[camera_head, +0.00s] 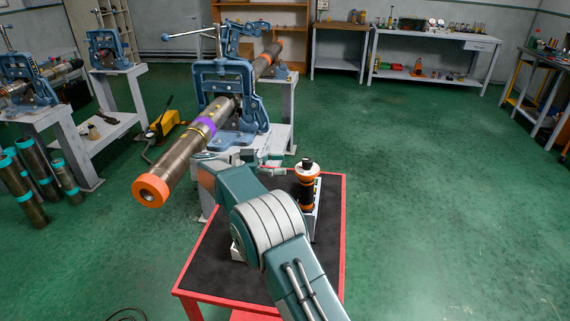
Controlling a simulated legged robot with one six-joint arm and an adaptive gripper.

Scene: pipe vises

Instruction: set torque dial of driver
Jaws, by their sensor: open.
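The driver (306,190) stands upright on the red-edged cart (343,240), right of my arm. It has an orange and black body, a pale collar and a black knob at its top. No dial markings can be read. A grey holder or case (316,212) is beside its lower part. My gripper (274,165) is left of the driver's top, small in the view and partly hidden by my wrist. Its pale fingers point right toward the driver, are open and appear apart from it.
A long pipe (172,166) with orange ends and a purple band sits in a blue vise (222,90) behind my arm, its near end jutting forward. More vises and standing pipes (30,180) are at left. Workbenches line the back. The green floor at right is clear.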

